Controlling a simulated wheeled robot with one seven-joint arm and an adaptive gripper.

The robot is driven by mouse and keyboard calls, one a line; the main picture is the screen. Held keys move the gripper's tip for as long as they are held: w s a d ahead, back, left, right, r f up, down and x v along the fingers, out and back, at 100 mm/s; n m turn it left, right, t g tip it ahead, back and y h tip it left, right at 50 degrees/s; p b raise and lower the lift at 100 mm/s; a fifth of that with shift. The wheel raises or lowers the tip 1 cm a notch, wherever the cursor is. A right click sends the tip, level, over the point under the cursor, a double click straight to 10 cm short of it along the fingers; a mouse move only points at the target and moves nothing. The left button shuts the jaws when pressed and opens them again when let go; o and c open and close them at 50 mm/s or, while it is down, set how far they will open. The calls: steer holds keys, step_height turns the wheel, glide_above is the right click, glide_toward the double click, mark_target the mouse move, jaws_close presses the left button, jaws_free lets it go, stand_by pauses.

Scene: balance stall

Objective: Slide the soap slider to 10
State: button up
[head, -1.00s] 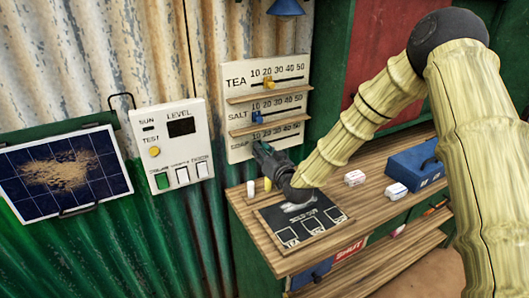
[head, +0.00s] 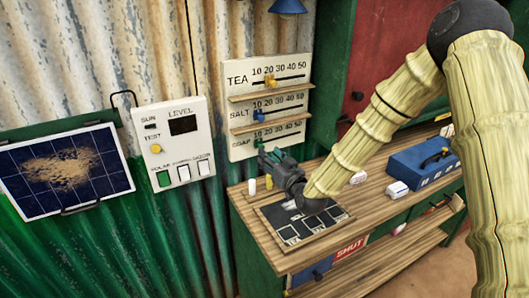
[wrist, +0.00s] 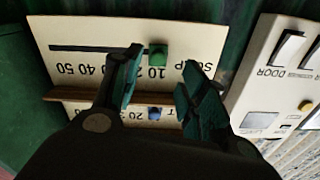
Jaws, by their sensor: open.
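The soap slider's green knob (head: 259,143) is at the left end of its track on the white price board (head: 237,106), by the 10 of the SOAP row. In the upside-down wrist view the green knob (wrist: 157,54) lines up with the 10, and the dark track runs away from it toward 50. My gripper (head: 272,158) is just below and in front of the knob. In the wrist view my gripper's open teal fingers (wrist: 163,66) frame the knob on both sides with nothing held. They look apart from the board.
The yellow slider (head: 270,82) and blue slider (head: 259,115) sit above, with wooden ledges between rows. A switch panel (head: 159,118) is left. Below are a wooden counter (head: 345,215), a dark mat, small bottles, white blocks and a blue box (head: 425,163).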

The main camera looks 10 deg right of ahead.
steer(key=v, duration=0.6)
steer(key=shift+s, duration=0.2)
